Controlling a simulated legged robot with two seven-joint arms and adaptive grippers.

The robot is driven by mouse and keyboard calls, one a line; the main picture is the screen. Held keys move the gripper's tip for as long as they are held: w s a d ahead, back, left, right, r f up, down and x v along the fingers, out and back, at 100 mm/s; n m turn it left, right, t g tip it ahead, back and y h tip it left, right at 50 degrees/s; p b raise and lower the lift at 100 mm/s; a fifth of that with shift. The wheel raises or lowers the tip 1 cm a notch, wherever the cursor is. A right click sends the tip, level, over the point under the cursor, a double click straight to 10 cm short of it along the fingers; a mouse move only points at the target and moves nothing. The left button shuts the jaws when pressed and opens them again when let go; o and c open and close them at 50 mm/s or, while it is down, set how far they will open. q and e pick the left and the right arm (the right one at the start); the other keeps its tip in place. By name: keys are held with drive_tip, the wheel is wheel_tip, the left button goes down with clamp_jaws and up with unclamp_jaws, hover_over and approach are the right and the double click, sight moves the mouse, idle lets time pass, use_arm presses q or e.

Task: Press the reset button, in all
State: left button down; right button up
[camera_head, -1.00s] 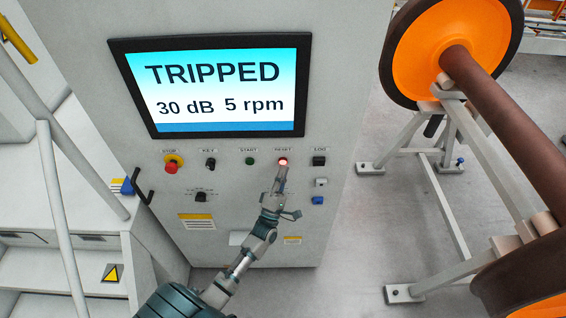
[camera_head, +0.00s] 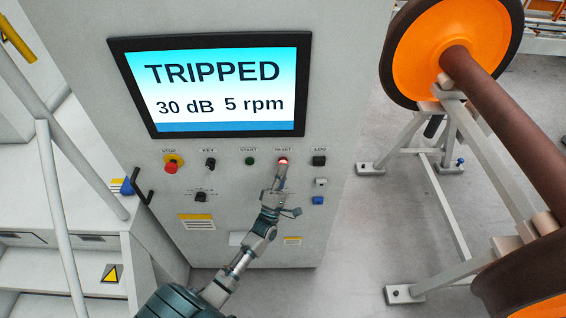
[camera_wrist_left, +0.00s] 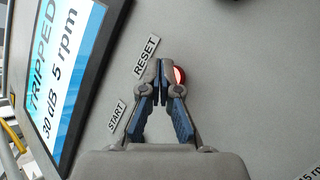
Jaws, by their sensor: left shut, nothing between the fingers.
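The reset button (camera_head: 283,160) glows red under its RESET label on the grey control panel, and my left gripper partly covers it from below. My left gripper (camera_head: 281,172) is shut and empty, its fingertips close to the button. In the left wrist view the closed fingertips (camera_wrist_left: 165,72) lie just beside the red reset button (camera_wrist_left: 179,76), overlapping it in the picture; I cannot tell whether they touch it. The screen (camera_head: 215,88) reads TRIPPED, 30 dB, 5 rpm. My right gripper is out of view.
A red stop button (camera_head: 171,166), a key switch (camera_head: 210,163), a green start button (camera_head: 250,161) and a black LOG button (camera_head: 319,160) share the row. An orange wheelset (camera_head: 437,50) on a stand is at right. Stairs with a railing (camera_head: 62,220) are at left.

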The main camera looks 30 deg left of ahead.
use_arm(q)
drive_tip(key=shift+w+a, duration=0.2)
drive_tip(key=shift+w, duration=0.1)
idle(0.4)
drive_tip(key=shift+s+d, duration=0.45)
drive_tip(key=shift+s, duration=0.25)
drive_tip(key=s+d, duration=0.1)
drive_tip(key=s+p, duration=0.1)
drive_tip(key=s, duration=0.1)
drive_tip(key=s+d, duration=0.1)
drive_tip(key=shift+s+d+p, duration=0.15)
drive_tip(key=shift+d+p, duration=0.2)
drive_tip(key=shift+p, duration=0.05)
drive_tip(key=shift+f, duration=0.1)
idle(0.8)
